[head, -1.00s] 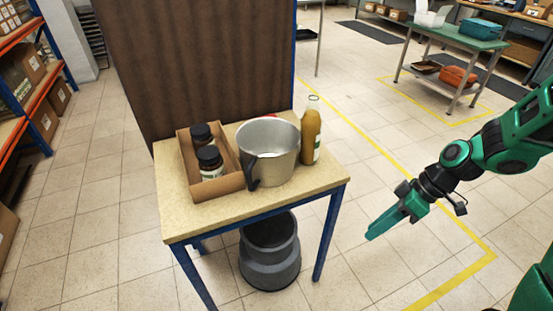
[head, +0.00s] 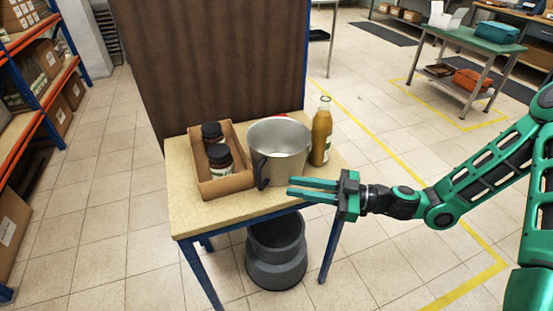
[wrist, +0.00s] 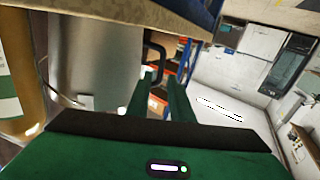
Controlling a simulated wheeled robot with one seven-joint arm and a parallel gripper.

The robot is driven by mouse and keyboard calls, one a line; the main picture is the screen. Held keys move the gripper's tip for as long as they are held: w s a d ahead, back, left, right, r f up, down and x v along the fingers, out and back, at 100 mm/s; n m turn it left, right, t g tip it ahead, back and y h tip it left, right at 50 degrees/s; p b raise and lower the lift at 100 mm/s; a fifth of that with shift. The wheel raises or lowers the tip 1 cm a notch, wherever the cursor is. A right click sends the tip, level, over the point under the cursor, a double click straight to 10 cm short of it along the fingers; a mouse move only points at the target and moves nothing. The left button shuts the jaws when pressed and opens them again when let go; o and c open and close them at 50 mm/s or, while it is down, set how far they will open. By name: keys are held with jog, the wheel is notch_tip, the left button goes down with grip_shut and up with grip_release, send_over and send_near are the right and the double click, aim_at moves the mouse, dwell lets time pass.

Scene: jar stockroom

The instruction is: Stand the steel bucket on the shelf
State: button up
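The steel bucket (head: 281,146) stands upright on the small wooden-topped table (head: 208,216), with its dark handle (head: 262,172) toward the front left. In the wrist view the bucket (wrist: 95,60) fills much of the left side and its handle (wrist: 155,52) shows just beyond the fingers. My gripper (head: 290,188) reaches in from the right, in front of the bucket near the handle. Its two fingers are apart with nothing seen between them; they also show in the wrist view (wrist: 160,95). An orange-shelved rack (head: 40,110) stands at the far left.
A cardboard tray (head: 225,186) with two dark-lidded jars (head: 220,165) is left of the bucket. A yellow-brown bottle (head: 321,135) stands close on its right. A brown panel (head: 210,60) rises behind the table. A grey bin (head: 276,262) sits below. Floor at left is clear.

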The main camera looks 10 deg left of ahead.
aim_at(260, 187)
jog(key=a, duration=0.5)
jog(key=shift+w+a, duration=0.1)
jog(key=shift+a, duration=0.2)
jog(key=shift+a+f, duration=0.15)
jog(key=shift+a, duration=1.15)
jog(key=shift+a+f, duration=0.15)
jog(key=shift+a, duration=1.15)
grip_shut()
